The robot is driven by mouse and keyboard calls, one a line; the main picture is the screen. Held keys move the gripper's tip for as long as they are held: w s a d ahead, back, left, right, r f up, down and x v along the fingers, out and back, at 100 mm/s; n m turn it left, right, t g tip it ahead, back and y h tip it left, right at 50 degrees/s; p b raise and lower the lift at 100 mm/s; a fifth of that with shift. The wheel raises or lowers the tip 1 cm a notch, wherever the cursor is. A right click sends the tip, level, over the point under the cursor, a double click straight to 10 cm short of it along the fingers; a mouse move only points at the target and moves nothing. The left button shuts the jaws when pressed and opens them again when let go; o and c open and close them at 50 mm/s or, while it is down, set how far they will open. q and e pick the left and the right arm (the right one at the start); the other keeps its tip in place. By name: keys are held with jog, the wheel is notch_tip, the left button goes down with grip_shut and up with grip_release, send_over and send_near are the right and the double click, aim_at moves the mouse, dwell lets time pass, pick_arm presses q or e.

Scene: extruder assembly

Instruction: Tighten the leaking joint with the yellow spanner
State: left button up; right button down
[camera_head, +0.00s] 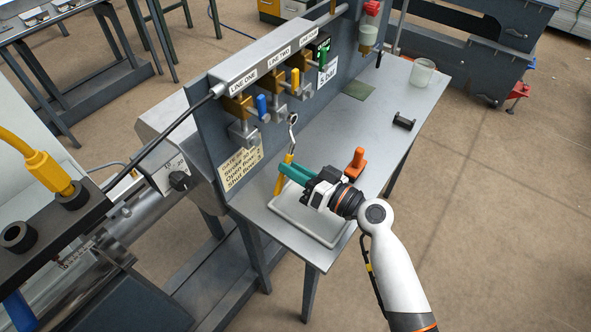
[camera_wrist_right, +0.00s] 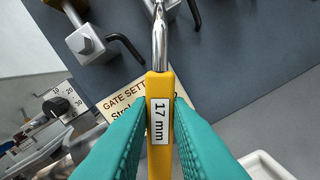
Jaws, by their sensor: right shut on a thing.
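My right gripper (camera_head: 284,172), with teal fingers, is shut on the yellow spanner (camera_head: 282,178) above the bench. The spanner stands nearly upright, its bare metal head (camera_head: 293,121) up near the panel. In the right wrist view its yellow handle (camera_wrist_right: 160,150) carries a "17 mm" label between both fingers; its head runs out of the top. A manifold (camera_head: 262,60) marked LINE ONE and LINE TWO carries brass fittings with a blue handle (camera_head: 262,106), a yellow handle (camera_head: 295,79) and a green handle (camera_head: 323,57). I cannot tell which joint leaks. My left gripper is out of view.
A pale tray (camera_head: 300,228) lies on the bench (camera_head: 388,90) below the gripper. The upright panel (camera_head: 212,130) bounds the left.

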jog(key=shift+x, duration=0.9)
jog(key=shift+s+r, duration=0.15)
jog(key=shift+s+a+r+m+p, duration=0.35)
jog(key=shift+s+r+m+p, duration=0.1)
jog(key=shift+m+p, duration=0.45)
jog(key=shift+s+a+r+m+p, duration=0.3)
jog(key=shift+s+r+m+p, duration=0.15)
jog(key=shift+m+p, duration=0.4)
jog(key=shift+s+a+r+m+p, duration=0.3)
jog(key=shift+r+m+p, duration=0.3)
jog(key=shift+m+p, duration=0.35)
jog(key=shift+s+a+r+m+p, duration=0.25)
jog(key=shift+r+m+p, duration=0.4)
jog(key=shift+p, duration=0.5)
jog(key=shift+s+a+r+m+p, duration=0.1)
jog(key=shift+s+r+m+p, duration=0.1)
jog(key=shift+r+m+p, duration=0.65)
jog(key=shift+s+a+r+m+p, duration=0.15)
jog(key=shift+r+m+p, duration=0.3)
jog(key=shift+m+p, duration=0.6)
jog(key=shift+r+m+p, duration=1.55)
jog(key=shift+p, duration=0.8)
jog(key=shift+f, duration=0.1)
